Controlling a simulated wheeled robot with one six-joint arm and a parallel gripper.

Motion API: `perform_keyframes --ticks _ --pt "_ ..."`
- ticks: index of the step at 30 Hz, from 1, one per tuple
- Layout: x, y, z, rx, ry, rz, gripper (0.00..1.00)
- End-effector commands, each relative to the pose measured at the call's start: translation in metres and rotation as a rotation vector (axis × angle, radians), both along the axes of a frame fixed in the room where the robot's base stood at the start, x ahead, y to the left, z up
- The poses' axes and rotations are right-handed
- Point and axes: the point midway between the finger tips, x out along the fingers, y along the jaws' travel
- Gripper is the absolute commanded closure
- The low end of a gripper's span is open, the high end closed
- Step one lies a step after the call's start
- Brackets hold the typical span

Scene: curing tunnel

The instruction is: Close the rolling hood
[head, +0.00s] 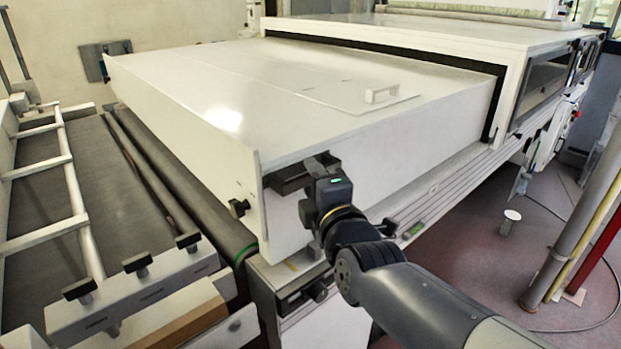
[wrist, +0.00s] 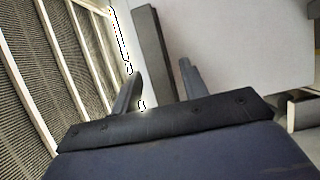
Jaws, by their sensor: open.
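The rolling hood (head: 370,152) is a wide white box, extended out of the white tunnel housing (head: 440,35) towards the lower left. A raised end plate closes its near end. A black bar handle (head: 290,178) sits on its side at the near right corner. My gripper (head: 318,190) is at this handle, its fingers mostly hidden in the head view. In the wrist view my gripper (wrist: 162,75) is open, and a dark bar (wrist: 153,55), likely the handle, appears between its two fingers. I cannot tell whether they touch it. The hood's white side (wrist: 240,40) fills the right.
A dark conveyor bed (head: 80,190) with a white rail frame (head: 72,165) lies left of the hood. A small white handle (head: 381,93) is on the hood's top. Yellow and red pipes (head: 590,240) stand at the right, with open floor (head: 470,260) between.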

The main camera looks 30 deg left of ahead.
Motion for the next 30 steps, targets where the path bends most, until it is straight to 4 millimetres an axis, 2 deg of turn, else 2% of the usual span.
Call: perform_keyframes --ticks 9,15,21,30 --pt "-0.040 -0.039 0.001 0.001 -0.001 0.002 0.58" --pt "-0.058 -0.056 0.001 0.001 -0.001 0.002 0.58" --pt "-0.065 -0.064 0.000 -0.001 0.001 0.002 0.58" --pt "-0.066 -0.064 -0.001 -0.001 0.000 0.002 0.58"
